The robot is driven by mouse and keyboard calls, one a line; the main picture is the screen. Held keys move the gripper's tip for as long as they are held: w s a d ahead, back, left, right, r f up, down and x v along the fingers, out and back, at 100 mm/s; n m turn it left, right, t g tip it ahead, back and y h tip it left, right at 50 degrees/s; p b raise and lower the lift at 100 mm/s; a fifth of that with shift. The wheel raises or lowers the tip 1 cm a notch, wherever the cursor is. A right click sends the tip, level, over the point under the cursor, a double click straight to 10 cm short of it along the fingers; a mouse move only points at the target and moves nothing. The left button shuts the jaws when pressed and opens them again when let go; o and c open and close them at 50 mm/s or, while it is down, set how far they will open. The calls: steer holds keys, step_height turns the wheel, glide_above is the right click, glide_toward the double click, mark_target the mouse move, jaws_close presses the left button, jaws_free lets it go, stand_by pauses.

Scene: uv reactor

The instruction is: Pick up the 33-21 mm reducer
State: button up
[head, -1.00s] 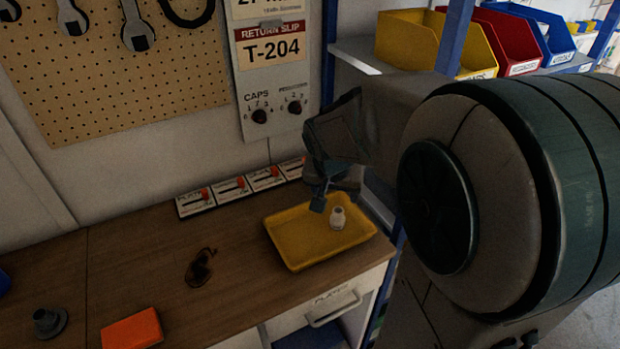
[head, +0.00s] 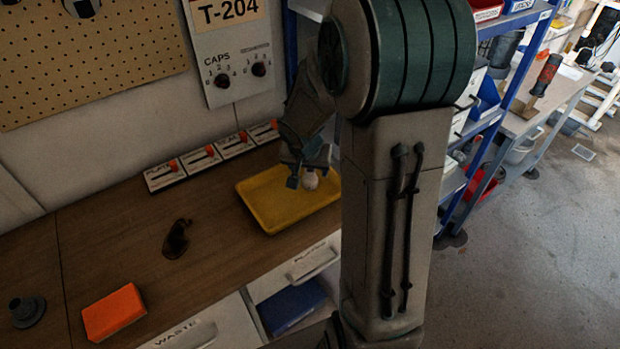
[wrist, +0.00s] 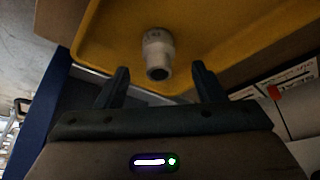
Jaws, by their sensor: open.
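The reducer (wrist: 158,52) is a small whitish stepped fitting. It stands in the yellow tray (head: 262,212), and in the head view the reducer (head: 310,181) shows beside my gripper's fingers. My gripper (head: 303,178) is over the right part of the tray. In the wrist view my gripper (wrist: 160,82) is open, with its two dark fingers apart and the reducer just ahead of the gap between them. Nothing is held. In the head view, the arm hides part of the tray's right side.
A grey flanged part (head: 27,311), an orange block (head: 113,312) and a dark brown object (head: 176,239) lie on the wooden bench left of the tray. Labelled red switches (head: 208,156) line the wall behind. A blue shelf post (wrist: 54,100) is close to my gripper in the wrist view.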

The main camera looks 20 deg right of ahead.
mark_target(310, 171)
steer(key=shift+x, duration=1.9)
steer(key=c, duration=1.1)
steer(key=shift+o, duration=0.2)
